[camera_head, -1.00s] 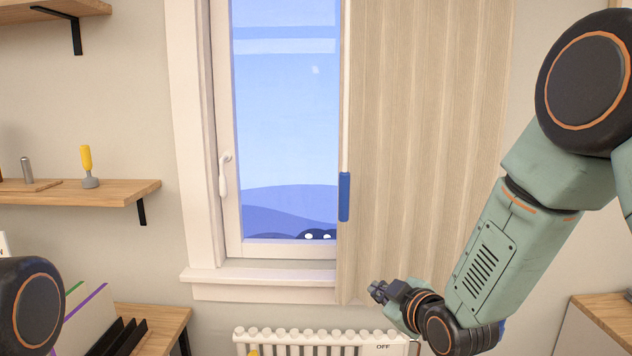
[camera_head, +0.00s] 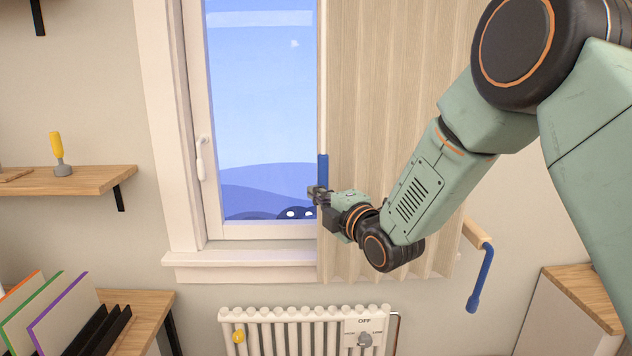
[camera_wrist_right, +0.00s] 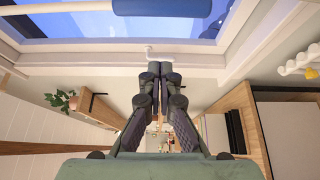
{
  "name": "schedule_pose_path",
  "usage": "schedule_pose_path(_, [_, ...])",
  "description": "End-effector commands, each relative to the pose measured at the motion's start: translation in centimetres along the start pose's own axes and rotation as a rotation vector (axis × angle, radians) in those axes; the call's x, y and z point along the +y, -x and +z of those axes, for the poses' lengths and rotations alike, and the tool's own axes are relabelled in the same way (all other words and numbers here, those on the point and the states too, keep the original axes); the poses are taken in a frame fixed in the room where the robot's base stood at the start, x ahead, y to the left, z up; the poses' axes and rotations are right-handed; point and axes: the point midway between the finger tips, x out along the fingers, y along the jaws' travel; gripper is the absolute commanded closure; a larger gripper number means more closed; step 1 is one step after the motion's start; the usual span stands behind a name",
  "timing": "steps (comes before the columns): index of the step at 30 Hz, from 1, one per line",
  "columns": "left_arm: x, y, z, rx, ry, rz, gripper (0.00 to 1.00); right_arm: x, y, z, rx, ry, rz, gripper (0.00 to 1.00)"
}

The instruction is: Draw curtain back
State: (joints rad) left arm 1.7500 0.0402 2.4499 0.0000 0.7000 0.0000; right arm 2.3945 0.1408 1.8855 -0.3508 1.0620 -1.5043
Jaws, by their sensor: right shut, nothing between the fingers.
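The beige pleated curtain (camera_head: 375,70) hangs over the right part of the window (camera_head: 260,100); the left part of the glass is uncovered. A blue handle (camera_head: 323,168) sits on the curtain's left edge, its lower part hidden behind my right gripper. My right gripper (camera_head: 314,193) is at the curtain's left edge, by the lower end of the handle. It is shut with nothing in it. In the right wrist view the closed fingers (camera_wrist_right: 157,70) show below the blue handle (camera_wrist_right: 160,6), apart from it in the picture. My left gripper is not in view.
A white radiator (camera_head: 290,330) with a yellow knob stands below the window sill (camera_head: 235,268). A blue crank (camera_head: 482,280) hangs right of the curtain. A wooden shelf (camera_head: 90,180) and upright folders (camera_head: 60,315) are at left, a cabinet (camera_head: 570,295) at right.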

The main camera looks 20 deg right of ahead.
Motion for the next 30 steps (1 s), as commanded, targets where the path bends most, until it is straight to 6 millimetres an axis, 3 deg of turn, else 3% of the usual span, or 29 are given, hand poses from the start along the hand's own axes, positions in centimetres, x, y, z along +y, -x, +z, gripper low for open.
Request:
schedule_pose_path(16, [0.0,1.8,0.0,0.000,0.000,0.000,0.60,0.1,-8.0,-0.4,0.006,-0.001,0.000,1.00])
schedule_pose_path(22, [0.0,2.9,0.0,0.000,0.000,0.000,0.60,0.2,-7.0,2.5,0.001,-0.004,-0.002,1.00])
schedule_pose_path(30, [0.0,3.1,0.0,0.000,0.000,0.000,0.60,0.0,-6.6,3.5,0.004,-0.002,-0.001,1.00])
